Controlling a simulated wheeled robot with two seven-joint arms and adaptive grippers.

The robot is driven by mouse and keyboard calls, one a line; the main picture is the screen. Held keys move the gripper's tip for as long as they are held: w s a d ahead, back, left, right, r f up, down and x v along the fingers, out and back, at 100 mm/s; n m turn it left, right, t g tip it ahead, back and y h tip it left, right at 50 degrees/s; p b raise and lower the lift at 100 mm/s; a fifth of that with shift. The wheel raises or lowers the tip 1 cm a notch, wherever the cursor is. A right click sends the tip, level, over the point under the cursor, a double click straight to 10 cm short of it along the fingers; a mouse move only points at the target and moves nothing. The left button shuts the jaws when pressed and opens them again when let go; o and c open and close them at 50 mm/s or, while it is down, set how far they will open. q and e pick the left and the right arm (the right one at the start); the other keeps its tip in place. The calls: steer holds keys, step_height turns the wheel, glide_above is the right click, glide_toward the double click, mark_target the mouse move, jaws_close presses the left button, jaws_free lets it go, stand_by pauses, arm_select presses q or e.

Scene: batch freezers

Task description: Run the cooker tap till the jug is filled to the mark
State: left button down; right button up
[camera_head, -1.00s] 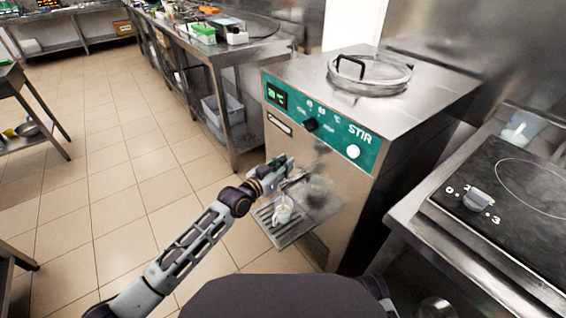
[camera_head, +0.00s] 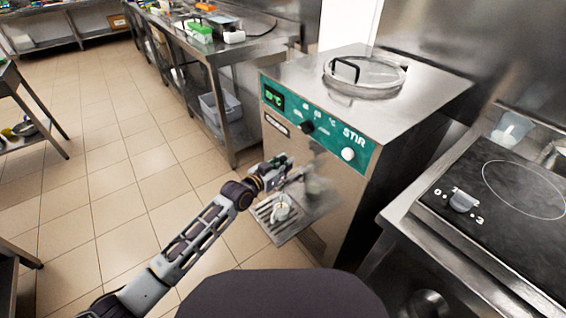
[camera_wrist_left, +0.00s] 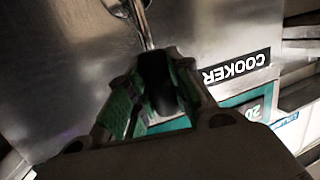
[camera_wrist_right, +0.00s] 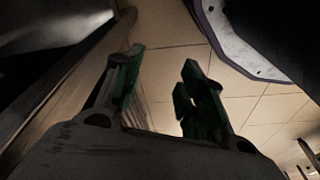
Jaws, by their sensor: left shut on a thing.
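The cooker (camera_head: 345,190) is a steel cabinet with a green control panel and a lid on top. Its tap is on the front; in the left wrist view its metal part (camera_wrist_left: 143,30) runs up from my fingertips. My left gripper (camera_head: 286,172) is at the tap, shut on a dark tap handle (camera_wrist_left: 156,72). The small pale jug (camera_head: 283,211) stands on the slatted drip tray (camera_head: 288,236) below the tap. Its mark and fill level are too small to make out. My right gripper (camera_wrist_right: 162,82) shows only in its wrist view, open and empty.
A hob (camera_head: 515,185) with a round knob stands to the right of the cooker. Steel benches (camera_head: 240,50) with boxes and bins stand behind on the left. The tiled floor (camera_head: 125,170) at left is open.

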arm_select(q)
steer(key=shift+w+d+p, duration=0.1)
steer(key=shift+d+p, duration=0.05)
steer(key=shift+p, duration=0.4)
steer(key=shift+w+d+g+y+p, duration=0.15)
steer(key=shift+g+y+p, duration=0.15)
steer(key=shift+p, duration=0.5)
arm_select(e)
step_height(320, 180, down, 8)
steer(key=s+d, duration=0.2)
steer(key=shift+s+d+r+t, duration=0.15)
steer(key=shift+d+t, duration=0.15)
steer(key=shift+d, duration=0.05)
arm_select(q)
steer(key=c, duration=1.3)
jaws_free()
steer(key=shift+o, duration=0.2)
steer(key=v, duration=1.2)
